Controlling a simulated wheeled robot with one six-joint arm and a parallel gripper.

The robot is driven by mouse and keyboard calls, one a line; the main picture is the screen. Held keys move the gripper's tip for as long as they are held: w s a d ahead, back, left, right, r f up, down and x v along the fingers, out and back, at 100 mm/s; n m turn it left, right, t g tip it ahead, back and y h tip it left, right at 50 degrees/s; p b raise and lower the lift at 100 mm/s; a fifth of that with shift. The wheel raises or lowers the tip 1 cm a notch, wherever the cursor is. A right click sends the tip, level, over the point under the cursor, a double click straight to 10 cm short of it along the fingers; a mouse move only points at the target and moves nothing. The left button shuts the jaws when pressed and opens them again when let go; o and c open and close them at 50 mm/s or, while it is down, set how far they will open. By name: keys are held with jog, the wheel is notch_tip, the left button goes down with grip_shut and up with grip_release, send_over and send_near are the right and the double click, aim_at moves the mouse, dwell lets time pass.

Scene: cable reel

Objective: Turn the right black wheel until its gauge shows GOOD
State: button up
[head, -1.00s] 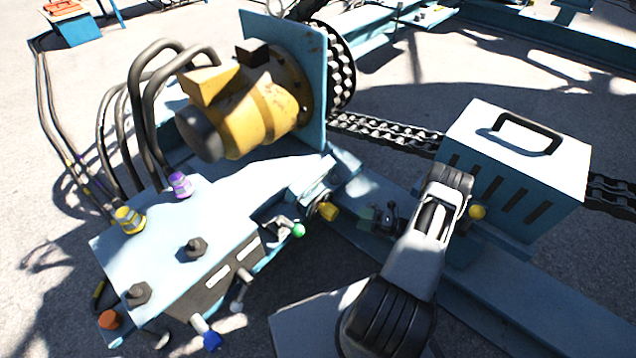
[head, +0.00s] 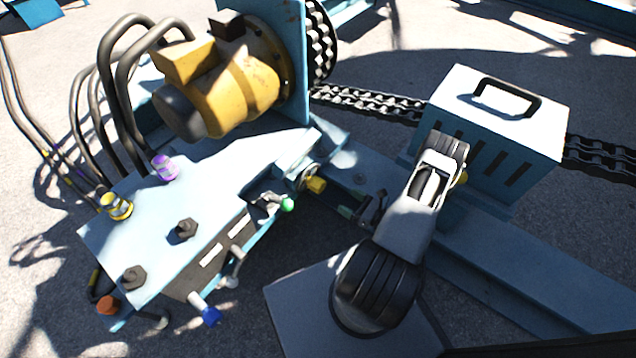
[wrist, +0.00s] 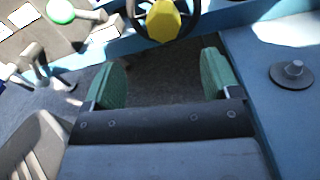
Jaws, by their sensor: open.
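A dark handwheel with a yellow hub or knob (head: 316,185) stands at the right end of the blue control box. In the wrist view the black wheel shows at the top, cut off by the edge, with its yellow part (wrist: 165,20) in front. My gripper (head: 347,212) is small in the head view, right of and below this wheel. In the wrist view my gripper (wrist: 162,65) has its green fingers wide apart, with nothing between them and the wheel beyond their tips. I cannot make out a gauge or the word GOOD.
The blue control box (head: 130,220) carries black knobs (head: 183,229), a purple cap (head: 164,167) and a green-tipped lever (head: 287,204). A yellow motor (head: 225,92) stands behind. A vented box (head: 540,125) is at the right, beside a chain (head: 370,101). A bolt (wrist: 292,72) sits on the beam.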

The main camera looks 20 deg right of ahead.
aim_at(323, 186)
jog(key=shift+n, duration=0.6)
jog(key=b+x, duration=0.3)
jog(key=x, duration=1)
jog(key=shift+w+a, duration=0.2)
